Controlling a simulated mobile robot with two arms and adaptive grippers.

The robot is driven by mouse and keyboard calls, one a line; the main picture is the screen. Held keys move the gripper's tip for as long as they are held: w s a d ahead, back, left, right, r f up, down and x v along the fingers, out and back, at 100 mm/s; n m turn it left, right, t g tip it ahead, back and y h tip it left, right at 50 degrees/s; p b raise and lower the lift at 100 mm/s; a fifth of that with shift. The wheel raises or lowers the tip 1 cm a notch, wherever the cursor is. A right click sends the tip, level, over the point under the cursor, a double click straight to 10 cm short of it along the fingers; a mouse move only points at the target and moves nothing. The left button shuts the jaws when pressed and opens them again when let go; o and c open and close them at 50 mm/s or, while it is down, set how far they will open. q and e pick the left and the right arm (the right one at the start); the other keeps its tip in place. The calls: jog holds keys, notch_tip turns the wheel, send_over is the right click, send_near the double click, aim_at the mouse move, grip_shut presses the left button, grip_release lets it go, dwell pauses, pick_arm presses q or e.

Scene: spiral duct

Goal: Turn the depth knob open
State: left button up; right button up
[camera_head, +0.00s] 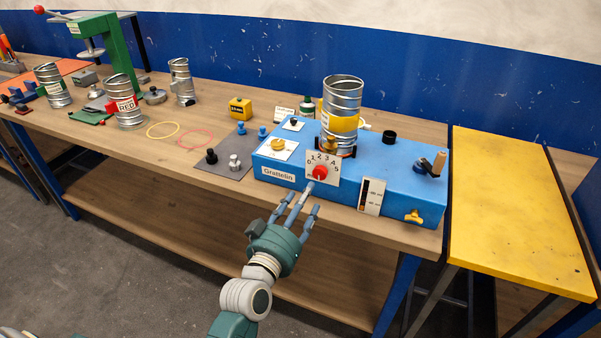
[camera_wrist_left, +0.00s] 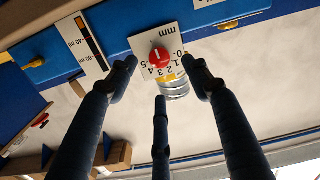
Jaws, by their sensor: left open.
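The depth knob (camera_head: 320,172) is a small red knob on a white dial plate marked 0 to 5, on the front of the blue machine (camera_head: 385,182). In the left wrist view the red knob (camera_wrist_left: 159,58) has a white line, and its plate reads "mm". My left gripper (camera_head: 300,197) is open and empty, just in front of and below the dial. In the left wrist view its three fingers (camera_wrist_left: 162,78) are spread around the knob's position; I see no contact. My right gripper is not in view.
A metal spiral duct with a yellow band (camera_head: 342,122) stands on the machine behind the dial. A white gauge plate (camera_head: 371,196) is right of the dial, with a yellow knob (camera_head: 414,217) farther right. Small knobs stand on a grey mat (camera_head: 222,167) to the left.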

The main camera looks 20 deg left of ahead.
aim_at(319, 176)
pick_arm(q)
jog(key=w, duration=0.2)
jog(key=w+p, duration=0.1)
jog(key=w, duration=0.3)
jog(key=shift+d+r, duration=0.25)
jog(key=shift+r, duration=0.05)
jog(key=w, duration=0.3)
jog(key=shift+w+f+p, duration=0.15)
jog(key=shift+w+p, duration=0.1)
jog(key=shift+p, duration=0.1)
jog(key=c, duration=1.2)
jog(key=shift+o, duration=0.2)
jog(key=shift+n, duration=0.3)
jog(key=shift+f, duration=0.15)
jog(key=o, duration=1.2)
jog(key=shift+c, duration=0.2)
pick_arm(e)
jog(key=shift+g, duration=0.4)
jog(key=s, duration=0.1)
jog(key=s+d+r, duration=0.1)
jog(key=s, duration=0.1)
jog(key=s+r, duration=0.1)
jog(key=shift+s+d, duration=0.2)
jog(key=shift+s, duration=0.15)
